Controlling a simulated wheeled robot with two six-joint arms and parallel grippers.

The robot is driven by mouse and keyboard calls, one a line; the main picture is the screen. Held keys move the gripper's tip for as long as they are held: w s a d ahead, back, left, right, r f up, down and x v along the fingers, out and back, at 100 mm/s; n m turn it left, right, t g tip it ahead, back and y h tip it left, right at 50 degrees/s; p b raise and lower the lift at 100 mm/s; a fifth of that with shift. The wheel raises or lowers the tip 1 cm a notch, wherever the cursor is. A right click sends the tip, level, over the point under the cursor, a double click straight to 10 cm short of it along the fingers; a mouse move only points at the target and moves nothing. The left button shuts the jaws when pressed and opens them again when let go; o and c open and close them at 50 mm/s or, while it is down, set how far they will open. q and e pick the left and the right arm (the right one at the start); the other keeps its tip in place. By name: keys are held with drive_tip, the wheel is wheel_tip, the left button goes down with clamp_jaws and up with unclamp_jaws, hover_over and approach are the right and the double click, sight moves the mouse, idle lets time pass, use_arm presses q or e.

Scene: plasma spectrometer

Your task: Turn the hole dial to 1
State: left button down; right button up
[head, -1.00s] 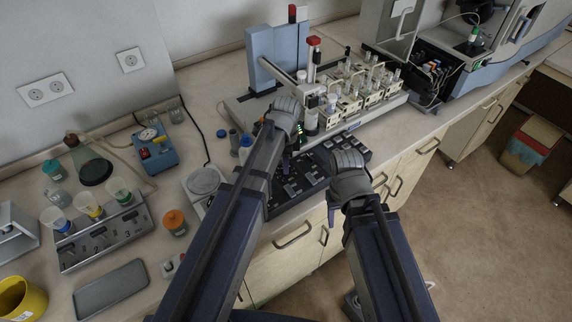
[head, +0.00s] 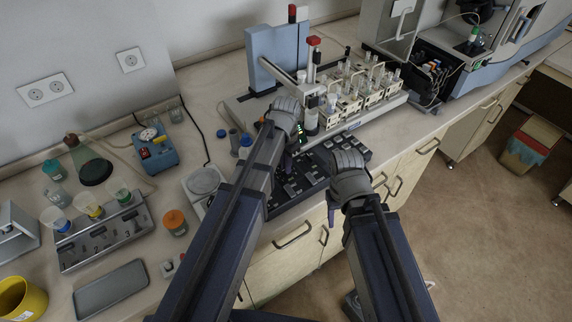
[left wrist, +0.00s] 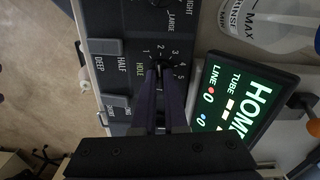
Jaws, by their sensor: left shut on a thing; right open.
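In the left wrist view the dark control panel (left wrist: 122,80) carries a dial labelled HOLE, with numbers 1 to 5 around it. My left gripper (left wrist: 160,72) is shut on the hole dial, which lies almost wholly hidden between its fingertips. I cannot tell which number the dial points to. In the head view my left gripper (head: 298,138) is over the dark key panel (head: 290,190) at the bench front, partly hidden by my arm. My right gripper (head: 333,208) is open and empty, near the panel's front edge.
A lit screen (left wrist: 245,105) stands right beside the left fingers. DEEP/HALF (left wrist: 104,46) and other switches sit left of the dial. Behind the panel is the sampler with its vial rack (head: 350,98). A blue device (head: 156,148) and a grey tray (head: 110,290) are at left.

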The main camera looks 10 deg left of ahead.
use_arm(q)
drive_tip(key=n, duration=0.5)
drive_tip(key=shift+n, duration=0.3)
idle(0.4)
drive_tip(key=c, duration=1)
unclamp_jaws()
drive_tip(key=shift+o, duration=0.2)
wheel_tip(320, 180, up, 8)
drive_tip(key=p, duration=0.8)
drive_tip(key=shift+f, duration=0.1)
drive_tip(key=shift+s, duration=0.1)
